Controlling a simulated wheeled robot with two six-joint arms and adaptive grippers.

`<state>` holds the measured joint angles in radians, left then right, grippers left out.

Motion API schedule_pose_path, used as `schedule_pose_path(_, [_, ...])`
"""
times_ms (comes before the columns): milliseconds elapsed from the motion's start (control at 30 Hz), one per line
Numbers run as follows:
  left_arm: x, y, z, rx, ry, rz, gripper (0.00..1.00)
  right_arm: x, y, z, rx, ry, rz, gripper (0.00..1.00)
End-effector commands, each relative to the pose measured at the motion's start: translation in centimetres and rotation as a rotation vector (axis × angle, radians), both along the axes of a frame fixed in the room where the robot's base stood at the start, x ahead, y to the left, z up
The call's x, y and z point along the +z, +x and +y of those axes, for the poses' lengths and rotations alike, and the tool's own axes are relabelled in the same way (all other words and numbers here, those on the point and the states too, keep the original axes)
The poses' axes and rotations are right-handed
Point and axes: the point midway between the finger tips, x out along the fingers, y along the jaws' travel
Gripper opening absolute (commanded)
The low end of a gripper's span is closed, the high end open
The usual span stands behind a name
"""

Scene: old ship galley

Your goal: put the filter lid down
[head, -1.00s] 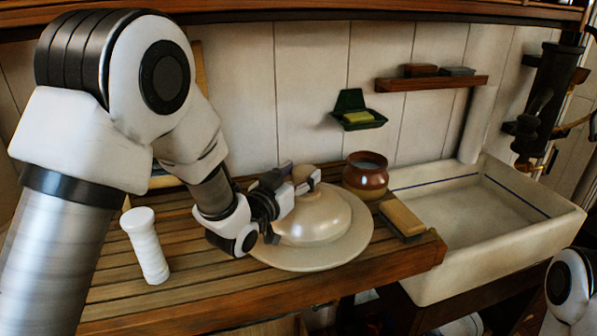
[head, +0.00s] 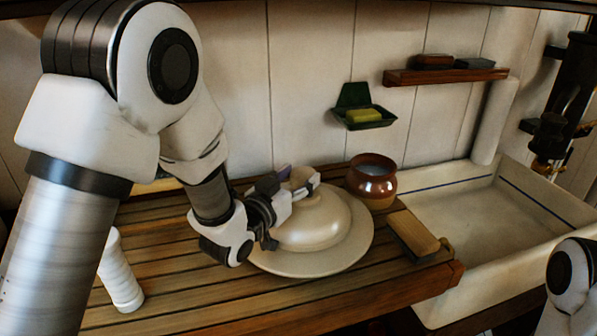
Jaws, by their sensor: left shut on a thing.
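The filter lid (head: 314,222) is a cream, domed lid with a knob on top. It sits on or just above a wide cream plate-like disc (head: 318,267) on the slatted wooden counter; I cannot tell whether they touch, or whether the disc is the lid's own rim. My left gripper (head: 300,192) reaches in from the left and is shut on the lid's knob, hiding most of it. My right arm shows only as a white and black part at the lower right edge; its gripper is out of view.
A brown jar (head: 371,180) stands just behind the lid, and a wooden brush or block (head: 412,233) lies to its right. The sink (head: 470,215) is at the right. A green soap box (head: 362,108) hangs on the wall.

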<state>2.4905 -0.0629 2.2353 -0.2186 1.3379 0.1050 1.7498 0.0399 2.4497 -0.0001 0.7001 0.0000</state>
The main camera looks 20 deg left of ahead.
Motion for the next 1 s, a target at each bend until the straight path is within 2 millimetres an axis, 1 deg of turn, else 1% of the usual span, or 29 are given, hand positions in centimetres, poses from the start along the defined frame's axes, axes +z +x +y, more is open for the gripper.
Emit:
schedule_pose_path(33, [-0.63,-0.21,-0.04,-0.001,0.000,-0.005,0.00,-0.72,-0.01,-0.01,0.000,0.000,0.000,0.40])
schedule_pose_path(333, [-0.65,-0.46,-0.06,-0.001,-0.001,-0.006,0.00,-0.61,-0.02,-0.01,0.000,0.000,0.000,0.40])
schedule_pose_path(467, [-1.02,-0.46,-0.05,-0.001,-0.001,-0.006,0.00,-0.99,-0.02,0.00,0.000,0.000,0.000,0.40])
schedule_pose_path(500, [-1.29,-0.51,-0.06,-0.001,0.000,0.001,0.62,-1.03,-0.02,0.00,0.000,0.000,0.000,0.40])
schedule_pose_path(567, [-1.18,-0.51,-0.06,-0.001,0.000,0.001,0.83,-0.92,-0.02,0.00,0.000,0.000,0.000,0.40])
schedule_pose_path(867, [-1.14,-0.50,-0.05,-0.001,0.000,0.000,0.84,-0.89,-0.01,0.00,0.000,0.000,0.000,0.40])
schedule_pose_path(967, [-0.65,-0.50,-0.05,-0.001,0.000,0.000,0.84,-0.40,0.00,0.00,0.000,0.000,0.000,0.40])
schedule_pose_path(1000, [-0.89,-0.45,-0.04,-0.001,0.000,0.000,0.84,-0.63,0.03,0.00,0.000,0.000,-0.001,0.40])
